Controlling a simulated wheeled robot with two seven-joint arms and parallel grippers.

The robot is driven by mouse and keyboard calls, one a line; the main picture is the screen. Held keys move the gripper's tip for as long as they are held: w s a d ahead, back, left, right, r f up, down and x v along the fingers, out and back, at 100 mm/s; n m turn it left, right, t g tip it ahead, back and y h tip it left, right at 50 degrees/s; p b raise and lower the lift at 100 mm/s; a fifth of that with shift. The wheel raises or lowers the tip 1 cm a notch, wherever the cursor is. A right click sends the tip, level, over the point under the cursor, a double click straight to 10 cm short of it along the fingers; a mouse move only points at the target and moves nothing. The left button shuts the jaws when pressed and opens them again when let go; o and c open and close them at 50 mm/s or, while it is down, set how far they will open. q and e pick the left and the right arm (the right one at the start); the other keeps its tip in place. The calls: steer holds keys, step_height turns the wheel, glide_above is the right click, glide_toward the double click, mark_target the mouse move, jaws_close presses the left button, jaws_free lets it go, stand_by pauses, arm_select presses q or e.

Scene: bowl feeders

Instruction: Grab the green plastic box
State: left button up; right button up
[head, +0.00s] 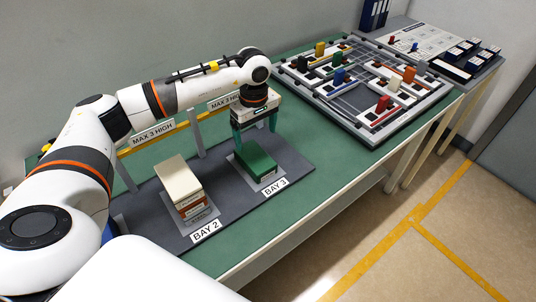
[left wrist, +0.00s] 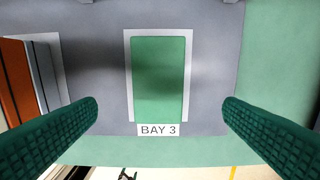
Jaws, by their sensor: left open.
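The green plastic box (head: 257,160) lies in Bay 3 on the grey mat. In the left wrist view the green box (left wrist: 159,80) shows from above as a rectangle inside a pale outline, with the BAY 3 label at its near end. My left gripper (head: 255,130) is above the green box and points down. Its two green fingers (left wrist: 159,122) are spread wide, one to each side of the box, and nothing is between them. The fingers do not appear to touch the box. My right gripper is not in view.
A stack of boxes with a cream top (head: 178,178) stands in Bay 2, left of the green box. A yellow rail with MAX 3 HIGH signs (head: 153,133) runs behind the bays. A board with coloured pieces (head: 366,86) lies farther right on the table.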

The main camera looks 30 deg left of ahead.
arm_select(q)
glide_above(255, 156)
steer(key=f, duration=0.2)
steer(key=f+p, duration=0.1)
steer(key=f, duration=0.1)
steer(key=shift+s+d, duration=0.2)
steer(key=shift+d, duration=0.1)
steer(key=shift+w+f, duration=0.1)
steer(key=shift+f, duration=0.55)
steer(key=f, duration=0.1)
steer(key=f+p, duration=0.1)
steer(key=f, duration=0.2)
steer(key=shift+a+f+p, duration=0.15)
steer(key=shift+a+p, duration=0.15)
steer(key=shift+p, duration=0.05)
steer(key=shift+w+f, duration=0.1)
steer(key=shift+f, duration=0.25)
steer(key=shift+r, duration=0.1)
steer(key=c, duration=1.2)
